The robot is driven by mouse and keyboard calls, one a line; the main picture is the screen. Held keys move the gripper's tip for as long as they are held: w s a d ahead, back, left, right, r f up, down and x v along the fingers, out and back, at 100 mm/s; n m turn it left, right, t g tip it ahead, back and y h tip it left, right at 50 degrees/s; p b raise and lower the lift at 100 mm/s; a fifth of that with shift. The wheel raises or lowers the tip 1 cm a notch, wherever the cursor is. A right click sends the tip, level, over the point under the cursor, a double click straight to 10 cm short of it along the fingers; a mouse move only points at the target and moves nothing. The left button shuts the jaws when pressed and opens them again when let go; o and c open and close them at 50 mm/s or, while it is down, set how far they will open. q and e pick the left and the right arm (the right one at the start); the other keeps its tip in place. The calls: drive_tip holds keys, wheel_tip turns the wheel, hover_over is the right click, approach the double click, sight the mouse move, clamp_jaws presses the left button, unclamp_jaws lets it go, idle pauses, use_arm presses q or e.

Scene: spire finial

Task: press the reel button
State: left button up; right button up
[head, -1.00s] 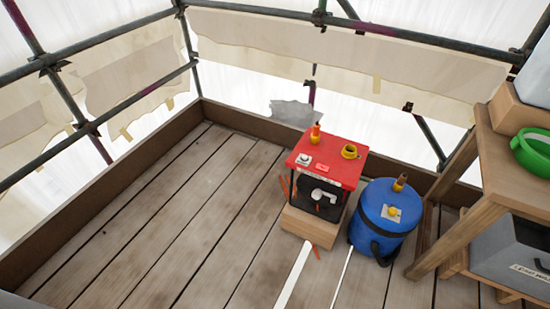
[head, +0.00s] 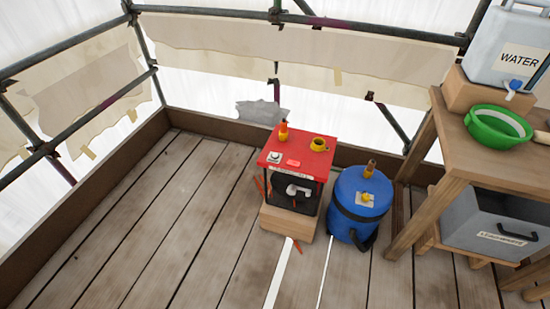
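A red-topped machine (head: 308,163) stands on a wooden block (head: 286,222) near the middle of the deck. I cannot tell which of these is the reel button. Neither of my grippers is in view.
A wooden bench (head: 452,150) on the right holds a water container (head: 511,48) and a green basin (head: 497,127); a grey bin (head: 497,222) sits below. White strips (head: 279,272) lie before the machine. The left deck is clear, bounded by a kickboard and scaffold rails.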

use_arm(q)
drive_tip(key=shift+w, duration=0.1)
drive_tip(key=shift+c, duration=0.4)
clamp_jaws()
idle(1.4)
